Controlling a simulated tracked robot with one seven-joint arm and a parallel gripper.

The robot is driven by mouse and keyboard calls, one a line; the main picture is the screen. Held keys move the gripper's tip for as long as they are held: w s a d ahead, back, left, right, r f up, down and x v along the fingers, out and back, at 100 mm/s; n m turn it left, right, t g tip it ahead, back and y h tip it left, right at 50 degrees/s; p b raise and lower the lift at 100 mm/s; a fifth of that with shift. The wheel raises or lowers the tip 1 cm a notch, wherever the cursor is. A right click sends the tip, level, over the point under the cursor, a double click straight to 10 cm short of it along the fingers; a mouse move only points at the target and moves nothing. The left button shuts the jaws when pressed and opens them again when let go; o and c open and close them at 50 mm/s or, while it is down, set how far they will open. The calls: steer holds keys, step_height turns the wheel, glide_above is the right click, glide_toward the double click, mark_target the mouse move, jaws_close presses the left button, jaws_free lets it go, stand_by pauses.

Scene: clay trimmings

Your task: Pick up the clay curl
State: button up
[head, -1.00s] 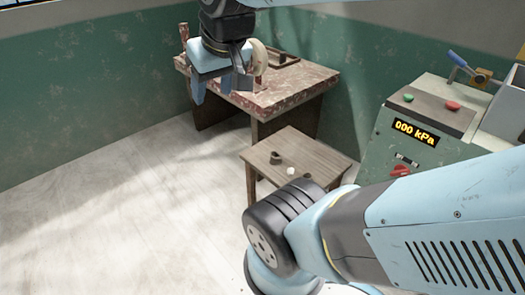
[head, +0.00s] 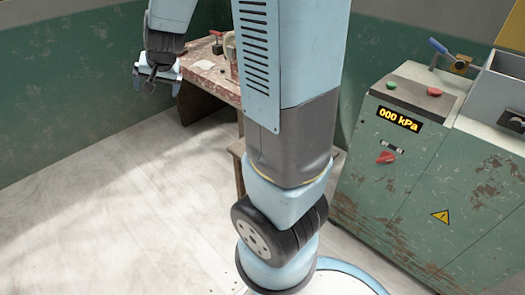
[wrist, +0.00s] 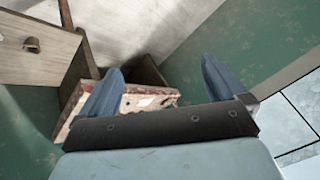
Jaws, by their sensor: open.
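In the wrist view, a small brown piece (wrist: 31,45), which looks like the clay curl, lies on a wooden tabletop (wrist: 45,22) at the upper left. It is outside and left of my gripper (wrist: 162,68), whose two blue fingers stand wide apart with nothing between them touching either one. In the head view my gripper (head: 145,84) hangs in the air at the upper left, in front of the red worktable. My own arm covers most of the wooden table in the head view, so the curl does not show there.
The worn red worktable (head: 196,77) stands against the green wall, with a pale flat piece (head: 203,64) and a red-topped item (head: 217,42) on it. A green machine (head: 420,170) with a pressure display stands at the right. The floor at left is clear.

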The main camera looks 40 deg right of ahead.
steer(key=w+d+f+m+h, duration=0.2)
steer(key=w+d+f, duration=0.15)
steer(key=f, duration=0.55)
steer(key=w+d+f+m+g+h, duration=0.1)
steer(key=w+d+f+m+h, duration=0.3)
steer(key=f, duration=0.5)
steer(key=w+d+f+m+h, duration=0.1)
steer(key=w+d+f, duration=0.3)
steer(key=f, duration=0.5)
steer(key=s+d+f+m+g+h, duration=0.1)
steer(key=s+d+f+h, duration=0.4)
steer(key=s+d+f, duration=0.4)
steer(key=s+d+f+h, duration=0.6)
steer(key=s+d+f, duration=0.1)
steer(key=f, duration=0.4)
steer(key=x, duration=0.8)
steer(key=shift+w+f, duration=0.15)
steer(key=shift+w, duration=0.05)
steer(key=shift+f+x, duration=0.2)
steer(key=shift+x, duration=1.05)
steer(key=shift+f+x, duration=0.2)
steer(key=shift+x, duration=1.1)
steer(key=shift+c, duration=0.3)
steer(key=c, duration=1)
